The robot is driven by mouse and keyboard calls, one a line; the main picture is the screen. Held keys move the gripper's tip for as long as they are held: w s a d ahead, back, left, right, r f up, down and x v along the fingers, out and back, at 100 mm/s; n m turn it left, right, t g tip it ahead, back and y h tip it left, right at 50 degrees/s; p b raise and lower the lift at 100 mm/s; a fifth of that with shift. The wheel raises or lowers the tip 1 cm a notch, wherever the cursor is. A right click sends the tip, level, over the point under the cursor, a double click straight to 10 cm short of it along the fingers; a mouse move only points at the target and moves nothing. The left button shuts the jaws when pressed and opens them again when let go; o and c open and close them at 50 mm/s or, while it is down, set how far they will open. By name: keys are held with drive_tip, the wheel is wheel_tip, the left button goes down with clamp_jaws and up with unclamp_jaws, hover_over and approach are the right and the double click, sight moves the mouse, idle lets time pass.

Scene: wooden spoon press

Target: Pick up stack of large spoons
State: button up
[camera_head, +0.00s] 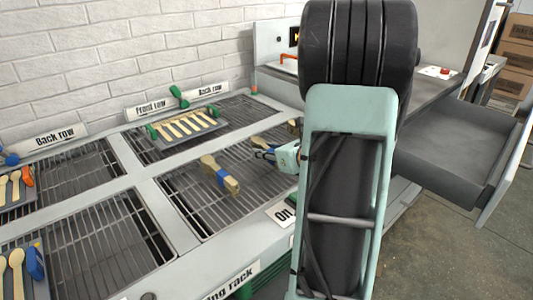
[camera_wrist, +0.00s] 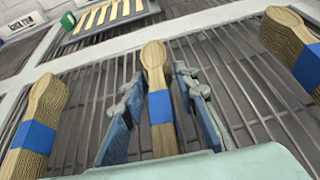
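Stacks of large wooden spoons with blue bands lie on the wire drying rack. In the wrist view, a middle stack (camera_wrist: 156,90) lies between the two fingers of my gripper (camera_wrist: 160,110). The fingers are spread, with a visible gap on the left side and a narrower one on the right. A second stack (camera_wrist: 40,120) is to the left and a third (camera_wrist: 292,45) to the right. In the head view, one stack (camera_head: 221,177) lies left of my gripper (camera_head: 262,149). My arm and gripper hide most of the middle stack there.
A tray of small spoons with green ends (camera_head: 182,126) sits at the rack's back. Other spoons with orange (camera_head: 27,177) and blue (camera_head: 36,263) parts lie at the far left. A white brick wall (camera_head: 100,60) runs behind.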

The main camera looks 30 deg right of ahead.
clamp_jaws()
drive_tip(key=shift+r, duration=0.1)
